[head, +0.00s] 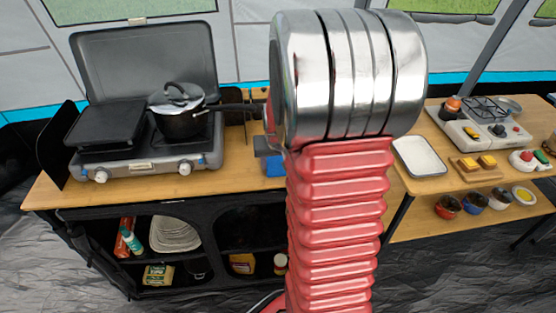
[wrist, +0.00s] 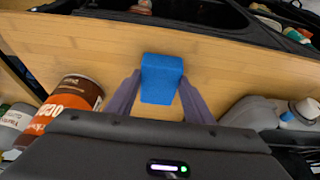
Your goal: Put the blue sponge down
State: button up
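The blue sponge (wrist: 162,80) is between the two purple fingers of my gripper (wrist: 161,80) in the wrist view. The fingertips meet its left and right sides, so the gripper is shut on it. The wooden worktop (wrist: 100,45) shows behind the sponge; I cannot tell whether the sponge touches it. In the head view a small blue part of the sponge (head: 271,163) shows at the left of my red arm, near the front of the worktop (head: 240,178).
In the wrist view a brown and orange tin (wrist: 72,104) stands left of the gripper and a grey container (wrist: 252,114) right. In the head view a camping stove (head: 145,155) with a black pot (head: 180,122) stands left. A white tray (head: 419,157) lies on the right table.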

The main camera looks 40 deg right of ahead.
jog(key=o, duration=0.5)
jog(key=shift+c, duration=0.2)
jog(key=shift+r, duration=0.15)
jog(key=v, duration=1.2)
jog(key=s+a+r+n+y, duration=0.1)
jog(key=s+a+r+n, duration=0.1)
jog(key=a, duration=0.6)
jog(key=s+a+r+n+t, duration=0.1)
jog(key=s+a+r+n, duration=0.1)
jog(key=s+a, duration=0.3)
jog(key=s+a+r+n+t+y, duration=0.1)
jog(key=s+a, duration=0.3)
jog(key=a, duration=0.9)
jog(key=shift+s+a+r+n+y, duration=0.2)
jog(key=shift+a+r+n+y, duration=0.1)
jog(key=shift+r+n, duration=0.5)
jog(key=shift+f, duration=0.1)
